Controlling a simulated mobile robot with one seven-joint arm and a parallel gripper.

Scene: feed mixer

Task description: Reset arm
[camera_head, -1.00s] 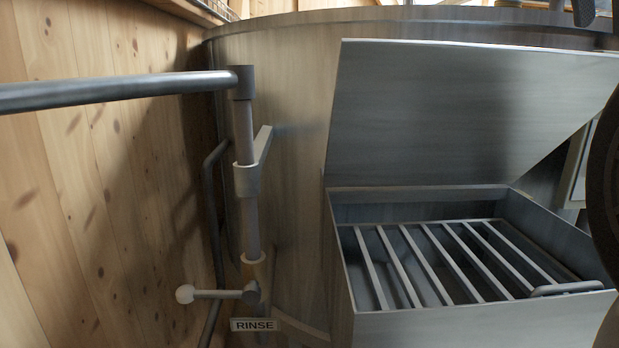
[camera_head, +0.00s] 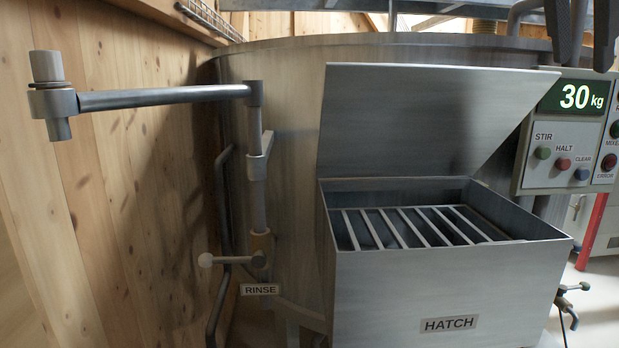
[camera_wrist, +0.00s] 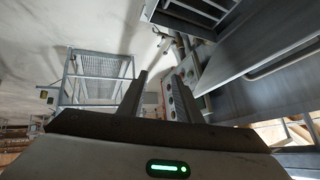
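My gripper (camera_head: 582,48) hangs at the top right corner of the head view, with its dark fingers pointing down and apart. In the wrist view my gripper (camera_wrist: 158,85) also shows two spread fingers with nothing between them. It is clear of the steel hatch box (camera_head: 440,285), whose lid (camera_head: 425,120) stands open. Bars form a grate (camera_head: 410,228) inside the box. The rest of my arm is mostly out of the head view.
A control panel (camera_head: 567,160) with buttons and a 30 kg display (camera_head: 577,96) is at the right. A swing pipe (camera_head: 165,95) juts out at the left, above a rinse lever (camera_head: 230,260). In the wrist view a wire cage frame (camera_wrist: 95,80) stands on pale floor.

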